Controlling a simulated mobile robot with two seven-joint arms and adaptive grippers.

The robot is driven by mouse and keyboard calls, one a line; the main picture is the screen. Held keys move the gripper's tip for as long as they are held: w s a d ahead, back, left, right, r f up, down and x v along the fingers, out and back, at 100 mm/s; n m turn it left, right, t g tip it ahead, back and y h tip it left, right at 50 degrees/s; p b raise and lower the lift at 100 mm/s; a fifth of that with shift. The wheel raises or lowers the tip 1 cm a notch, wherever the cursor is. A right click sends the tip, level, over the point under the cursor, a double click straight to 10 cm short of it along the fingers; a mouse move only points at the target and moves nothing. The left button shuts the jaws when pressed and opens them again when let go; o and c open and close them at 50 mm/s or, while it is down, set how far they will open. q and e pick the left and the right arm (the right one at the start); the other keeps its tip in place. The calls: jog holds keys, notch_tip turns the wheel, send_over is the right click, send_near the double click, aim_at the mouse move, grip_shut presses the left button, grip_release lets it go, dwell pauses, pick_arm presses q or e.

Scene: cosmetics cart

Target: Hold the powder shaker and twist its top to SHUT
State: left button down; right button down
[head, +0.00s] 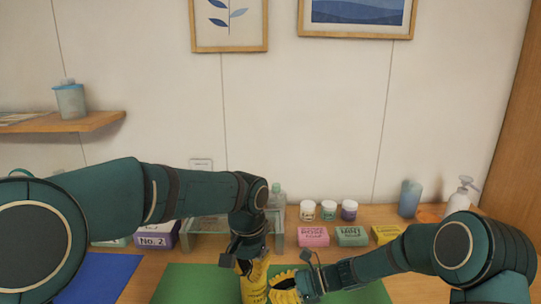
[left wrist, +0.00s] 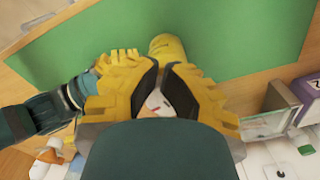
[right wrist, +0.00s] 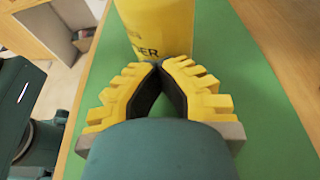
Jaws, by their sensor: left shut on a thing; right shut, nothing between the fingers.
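The powder shaker is a yellow cylinder (head: 255,288) standing at the front of the green mat, with its body also showing in the left wrist view (left wrist: 170,46) and, with dark lettering, in the right wrist view (right wrist: 155,25). My left gripper (head: 247,264) comes down from above and is shut on the shaker's top. A pale surface with a red mark (left wrist: 158,102) shows between its fingers, probably that top; most of it is hidden. My right gripper (head: 274,284) is shut and empty. Its fingertips (right wrist: 160,64) are close beside the shaker's body; whether they touch, I cannot tell.
The green mat (head: 345,292) lies under the shaker, with a blue mat (head: 100,278) to its left. Behind are a glass stand (head: 205,243), a purple No. 2 box (head: 155,240), pink (head: 313,237), green (head: 351,236) and yellow (head: 386,233) boxes, small jars and bottles.

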pick_arm(q)
jog(key=shift+w+a+f, duration=0.1)
jog(key=shift+a+f, duration=0.4)
jog(key=shift+a, duration=0.05)
dwell(0.4)
jog(key=shift+w+a, duration=0.15)
jog(key=shift+a, duration=0.3)
jog(key=shift+w+a, duration=0.15)
jog(key=shift+a, duration=0.05)
jog(key=shift+w+a, duration=0.2)
jog(key=shift+a, duration=0.05)
jog(key=shift+w+a, duration=0.1)
jog(key=shift+w, duration=0.1)
dwell(0.4)
notch_tip(320, 180, up, 6)
jog(key=shift+a+r, duration=0.25)
dwell(0.5)
